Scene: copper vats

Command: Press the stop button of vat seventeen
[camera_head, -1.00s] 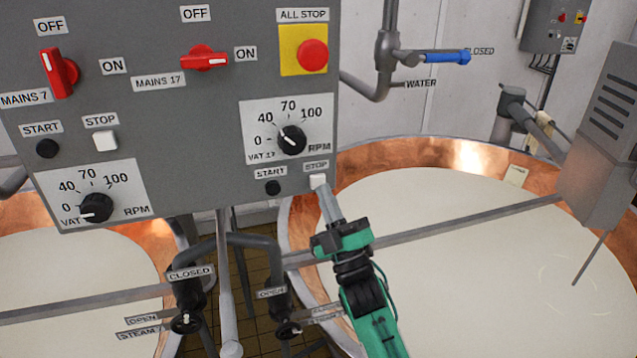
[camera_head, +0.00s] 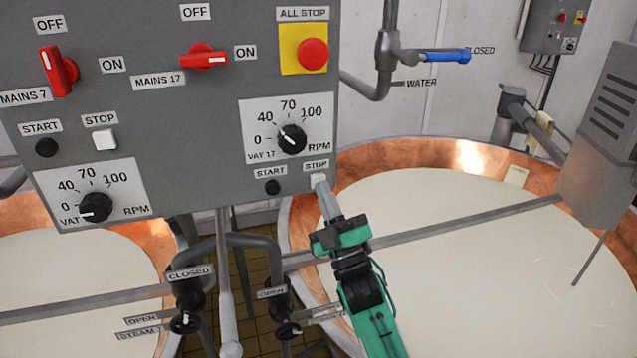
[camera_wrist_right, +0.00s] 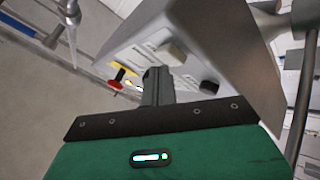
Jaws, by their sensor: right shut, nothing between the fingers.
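The grey control panel (camera_head: 200,120) carries the vat 17 controls at its lower right. The white stop button (camera_head: 318,180) sits under its STOP label, right of the black start button (camera_head: 272,187). My right gripper (camera_head: 324,191) is shut and empty, with its fingertips right at the stop button from below and partly covering it. In the right wrist view the shut fingers (camera_wrist_right: 157,75) are close to the pale stop button (camera_wrist_right: 172,53); whether they touch it I cannot tell. My left gripper is not in view.
The vat 17 speed knob (camera_head: 292,139) is just above the buttons. The red all-stop button (camera_head: 313,54) and mains 17 switch (camera_head: 205,58) are higher. Another white stop button (camera_head: 104,140) is at left. A copper vat (camera_head: 400,153) and pipes lie below and behind.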

